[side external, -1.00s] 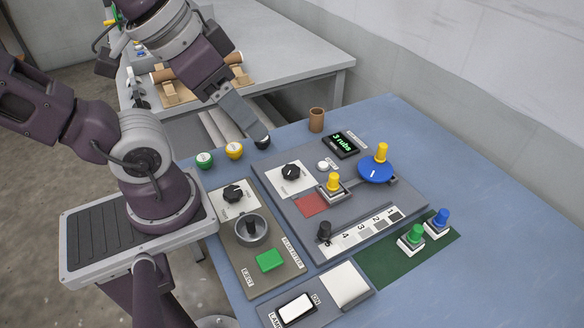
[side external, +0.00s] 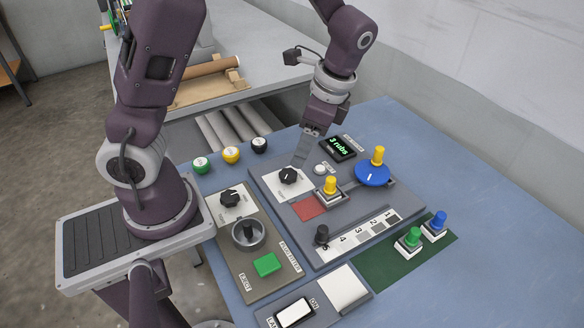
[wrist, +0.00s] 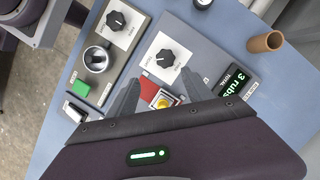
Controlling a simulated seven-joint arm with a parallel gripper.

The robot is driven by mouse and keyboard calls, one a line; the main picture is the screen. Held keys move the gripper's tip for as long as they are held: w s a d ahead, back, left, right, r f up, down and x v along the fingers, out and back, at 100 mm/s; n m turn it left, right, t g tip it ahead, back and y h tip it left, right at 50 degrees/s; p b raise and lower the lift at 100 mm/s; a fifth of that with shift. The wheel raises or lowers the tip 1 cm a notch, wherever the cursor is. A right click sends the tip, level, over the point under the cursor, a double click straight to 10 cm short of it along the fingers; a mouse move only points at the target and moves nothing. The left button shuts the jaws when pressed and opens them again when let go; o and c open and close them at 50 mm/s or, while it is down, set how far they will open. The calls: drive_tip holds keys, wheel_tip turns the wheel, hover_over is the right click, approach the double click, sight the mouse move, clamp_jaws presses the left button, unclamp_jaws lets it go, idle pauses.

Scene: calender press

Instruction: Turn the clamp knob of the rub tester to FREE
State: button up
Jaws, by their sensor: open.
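The rub tester (side external: 330,235) is a grey panel on the blue table, with a "3 rubs" display (side external: 338,147). Its clamp knob appears to be the black knob (side external: 289,176) on a white plate, also in the wrist view (wrist: 166,58). My gripper (side external: 300,163) is over the tester, close to this knob. In the wrist view my open, empty fingers (wrist: 160,78) point toward the knob, with no clear contact.
A similar black knob (side external: 231,198) sits on the neighbouring panel beside a metal cup (side external: 248,234). A yellow-handled block (side external: 330,188), a blue dial with a yellow peg (side external: 372,174) and a black slider knob (side external: 322,234) stand near. Green, yellow and black balls line the table's back edge.

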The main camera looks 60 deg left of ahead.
sight(289, 174)
drive_tip(key=shift+m+g+y, duration=0.4)
drive_tip(key=shift+m+y, duration=0.1)
drive_tip(key=shift+m, duration=0.1)
drive_tip(key=x, duration=0.3)
drive_tip(key=w+x, duration=0.1)
drive_tip(key=x, duration=0.5)
drive_tip(key=shift+w+a+f, duration=0.15)
drive_tip(key=shift+a+f, duration=0.1)
drive_tip(key=shift+f, duration=0.1)
clamp_jaws()
